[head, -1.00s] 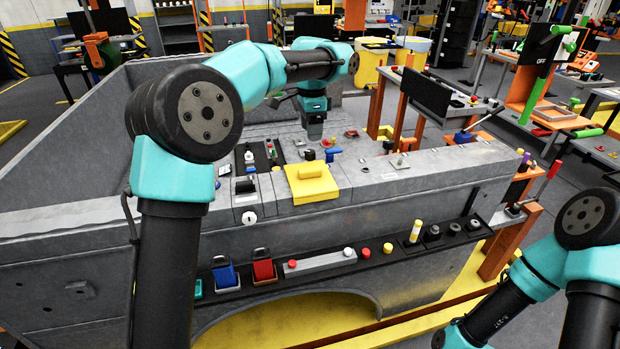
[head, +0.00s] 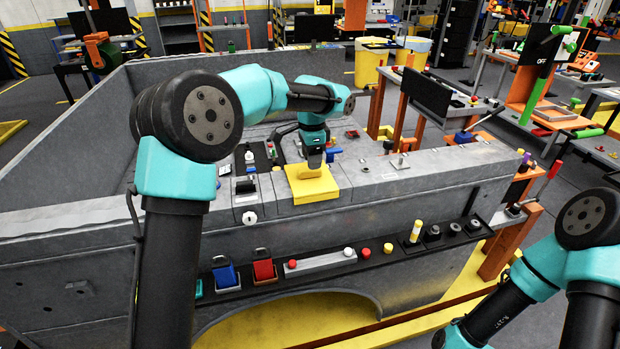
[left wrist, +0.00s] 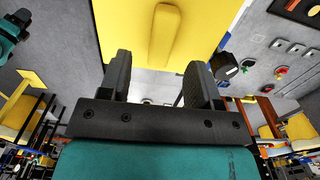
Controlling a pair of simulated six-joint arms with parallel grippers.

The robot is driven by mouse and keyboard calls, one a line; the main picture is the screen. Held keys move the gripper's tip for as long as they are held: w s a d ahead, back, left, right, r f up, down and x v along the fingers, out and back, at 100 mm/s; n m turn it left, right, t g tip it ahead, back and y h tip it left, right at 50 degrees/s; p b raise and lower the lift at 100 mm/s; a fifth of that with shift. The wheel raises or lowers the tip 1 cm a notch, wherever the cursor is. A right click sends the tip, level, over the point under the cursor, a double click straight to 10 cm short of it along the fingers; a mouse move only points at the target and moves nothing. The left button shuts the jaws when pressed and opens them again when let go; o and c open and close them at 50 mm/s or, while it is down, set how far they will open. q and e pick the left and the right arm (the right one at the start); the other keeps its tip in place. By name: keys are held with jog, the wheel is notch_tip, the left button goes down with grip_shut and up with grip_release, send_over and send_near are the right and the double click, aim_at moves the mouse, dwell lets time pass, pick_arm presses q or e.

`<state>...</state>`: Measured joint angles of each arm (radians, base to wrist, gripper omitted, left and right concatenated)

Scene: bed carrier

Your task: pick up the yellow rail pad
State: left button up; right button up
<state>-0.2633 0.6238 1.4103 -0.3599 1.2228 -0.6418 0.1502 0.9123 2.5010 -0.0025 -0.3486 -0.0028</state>
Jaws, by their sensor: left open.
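The yellow rail pad (head: 312,187) is a flat square plate with a raised bar on top, lying on the grey top rail of the carrier. In the left wrist view the pad (left wrist: 135,30) fills the top middle, its raised bar (left wrist: 165,35) lying ahead of and between the fingers. My left gripper (head: 314,166) is over the back part of the pad, pointing down. In the left wrist view the left gripper (left wrist: 162,78) is open with nothing between its fingers. The gap between fingertips and bar is hard to judge. My right gripper is not in view; only part of that arm shows at lower right.
A black switch panel (head: 245,186) lies left of the pad on the rail, and a blue part (head: 333,151) sits just behind it. Grey blocks (head: 405,166) continue to the right.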

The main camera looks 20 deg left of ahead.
pick_arm(q)
jog(key=f, duration=0.4)
jog(key=shift+s+a+f, duration=0.1)
jog(key=shift+a+f, duration=0.1)
jog(key=shift+f, duration=0.2)
jog(key=c, duration=1)
jog(key=shift+c, duration=0.2)
jog(key=shift+r, duration=0.15)
jog(key=shift+r, duration=1.25)
jog(key=shift+s+d+r, duration=0.15)
jog(key=shift+s+r, duration=0.2)
jog(key=shift+r, duration=0.1)
jog(key=s+d+r, duration=0.1)
jog(key=s+d, duration=0.3)
jog(key=s, duration=1)
jog(key=shift+s+r, duration=0.15)
jog(key=shift+s, duration=0.2)
